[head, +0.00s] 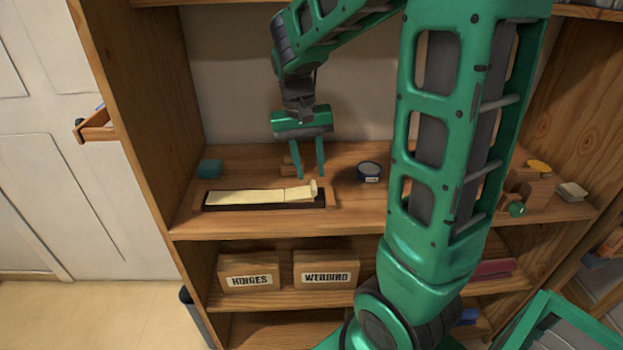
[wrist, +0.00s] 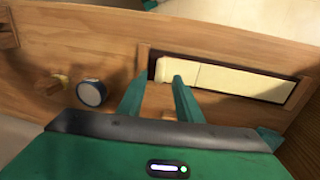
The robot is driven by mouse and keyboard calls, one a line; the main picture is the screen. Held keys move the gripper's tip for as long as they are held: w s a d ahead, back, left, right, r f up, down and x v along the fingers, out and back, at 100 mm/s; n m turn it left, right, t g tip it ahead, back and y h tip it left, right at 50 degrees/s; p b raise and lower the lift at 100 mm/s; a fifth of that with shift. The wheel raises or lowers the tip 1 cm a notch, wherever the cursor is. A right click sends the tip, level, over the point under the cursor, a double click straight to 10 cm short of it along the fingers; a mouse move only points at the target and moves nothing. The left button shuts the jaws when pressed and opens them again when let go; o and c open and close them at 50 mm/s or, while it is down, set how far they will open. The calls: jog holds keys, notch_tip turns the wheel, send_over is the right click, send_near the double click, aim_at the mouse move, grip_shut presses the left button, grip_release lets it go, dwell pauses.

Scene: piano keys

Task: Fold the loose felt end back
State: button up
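A cream felt strip (head: 245,196) lies along a dark, wood-ended tray (head: 262,207) on the shelf. Its right end in the head view, the loose felt end (head: 312,188), is lapped over and curls up a little. In the wrist view the felt (wrist: 225,78) runs off to the right, with the curled end (wrist: 160,71) at the left. My gripper (head: 310,176) points down just above and behind that end, its two fingers apart with nothing between them. In the wrist view the gripper (wrist: 159,80) has one fingertip left of the curled end and one over the felt's edge.
A dark round tin (head: 370,172) stands right of the tray and a teal block (head: 209,169) to its left. My arm hides the shelf's middle right.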

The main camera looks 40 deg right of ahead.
aim_at(314, 184)
jog(key=shift+s+d+f, duration=0.1)
jog(key=shift+d+f, duration=0.05)
jog(key=shift+f, duration=0.85)
jog(key=shift+s+d+f, duration=0.1)
jog(key=shift+f, duration=0.9)
grip_shut()
jog(key=shift+d, duration=0.25)
jog(key=shift+a+r, duration=0.1)
jog(key=shift+a, duration=0.05)
